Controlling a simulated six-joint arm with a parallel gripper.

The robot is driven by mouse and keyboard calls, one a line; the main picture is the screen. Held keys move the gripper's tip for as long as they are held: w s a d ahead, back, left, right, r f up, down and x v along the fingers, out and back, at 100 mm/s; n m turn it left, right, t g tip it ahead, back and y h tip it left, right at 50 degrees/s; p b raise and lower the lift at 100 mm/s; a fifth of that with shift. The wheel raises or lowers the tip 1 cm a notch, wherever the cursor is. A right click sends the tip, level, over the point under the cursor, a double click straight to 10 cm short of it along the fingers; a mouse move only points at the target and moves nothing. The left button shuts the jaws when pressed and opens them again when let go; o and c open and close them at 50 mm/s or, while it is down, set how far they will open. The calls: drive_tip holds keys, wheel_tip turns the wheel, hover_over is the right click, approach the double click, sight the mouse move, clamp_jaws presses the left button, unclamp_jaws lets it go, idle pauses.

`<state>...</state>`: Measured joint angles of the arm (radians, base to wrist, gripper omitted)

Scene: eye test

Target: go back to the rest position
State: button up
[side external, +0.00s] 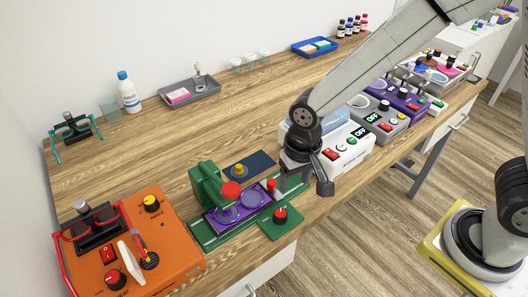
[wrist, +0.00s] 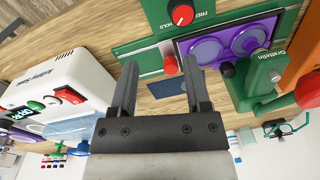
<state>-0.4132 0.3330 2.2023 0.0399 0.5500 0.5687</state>
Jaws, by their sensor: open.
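My gripper (side external: 306,178) hangs over the front part of the wooden bench, between the green device and the white box. In the wrist view, its two dark fingers (wrist: 161,70) stand apart with nothing held between them. The green device (side external: 208,186) with a purple plate (side external: 240,207) lies to the left of my gripper in the side view. In the wrist view, the green device (wrist: 262,75) lies beyond the fingertips to the right. Whether my fingers touch anything cannot be told.
A white box with a red switch (side external: 345,150) stands close to the right of my gripper. An orange device (side external: 165,235) stands at the front left. A grey tray (side external: 205,93), bottle (side external: 127,92) and blue tray (side external: 316,46) line the wall. The middle of the bench (side external: 170,140) is clear.

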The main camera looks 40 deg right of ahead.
drive_tip(key=s+d+r+n+t, duration=0.1)
drive_tip(key=s+d, duration=0.1)
drive_tip(key=d, duration=0.5)
drive_tip(key=s+d+r+n+t, duration=0.1)
drive_tip(key=s+d, duration=0.1)
drive_tip(key=d, duration=0.6)
drive_tip(key=shift+s+r, duration=0.25)
drive_tip(key=shift+s, duration=0.1)
drive_tip(key=shift+a, duration=0.1)
